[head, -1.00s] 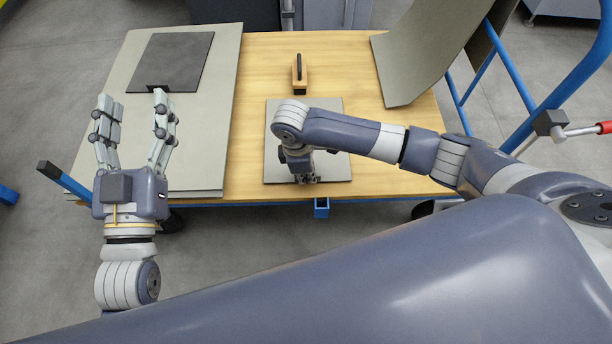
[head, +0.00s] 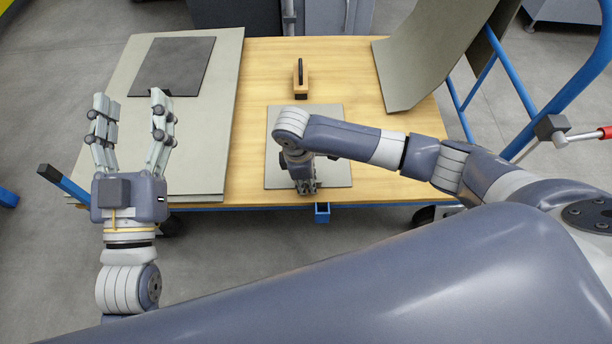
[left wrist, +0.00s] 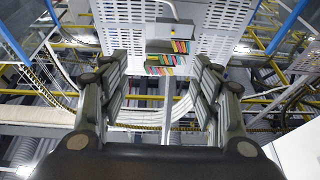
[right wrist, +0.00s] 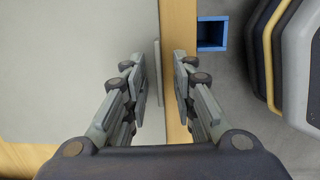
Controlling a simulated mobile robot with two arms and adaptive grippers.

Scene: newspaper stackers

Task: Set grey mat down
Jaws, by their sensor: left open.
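A light grey square mat (head: 336,123) lies flat on the wooden table top, in the middle near the front edge. It fills the left of the right wrist view (right wrist: 70,60). My right gripper (head: 303,189) points down at the mat's front edge. In the right wrist view its fingers (right wrist: 168,75) stand apart, with a thin light grey upright strip (right wrist: 157,72) and wood showing between them. My left gripper (head: 132,98) is open and empty, fingers up, in front of the left sheets. My right arm hides part of the mat.
Large grey sheets (head: 205,130) lie at the left of the table with a darker square mat (head: 180,65) on them. A wooden block with a black handle (head: 300,87) stands behind. A curved grey sheet (head: 420,60) and blue cart rails (head: 575,80) are at right.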

